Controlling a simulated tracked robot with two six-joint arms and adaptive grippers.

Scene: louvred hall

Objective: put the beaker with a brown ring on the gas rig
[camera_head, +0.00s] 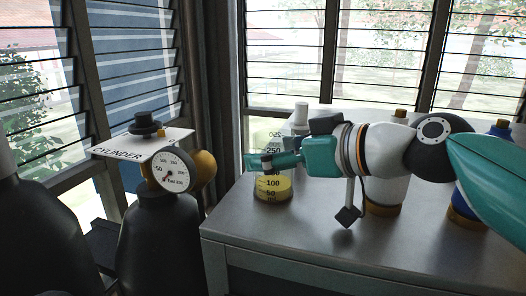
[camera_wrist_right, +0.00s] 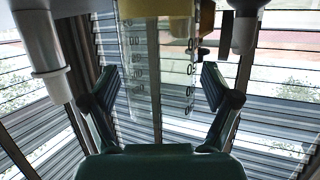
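A clear graduated beaker (camera_head: 272,188) with yellow contents stands upright near the back left of the grey bench. A brown ring on it cannot be made out. My right gripper (camera_head: 262,161) reaches in from the right at its upper part. In the right wrist view, the beaker (camera_wrist_right: 160,75) shows between the open fingers of the right gripper (camera_wrist_right: 160,85), with gaps at both sides. Left of the bench stands what looks like the gas rig: a black cylinder (camera_head: 157,240) with a dial gauge (camera_head: 171,170) and a plate marked CYLINDER (camera_head: 125,149). My left gripper is out of view.
The bench (camera_head: 300,240) is bare at its front. A white vessel with a brown base (camera_head: 385,190) and a blue one with a brown base (camera_head: 462,205) stand behind my right arm. A white container (camera_head: 300,114) stands behind the beaker. Louvred windows (camera_head: 290,60) close the back.

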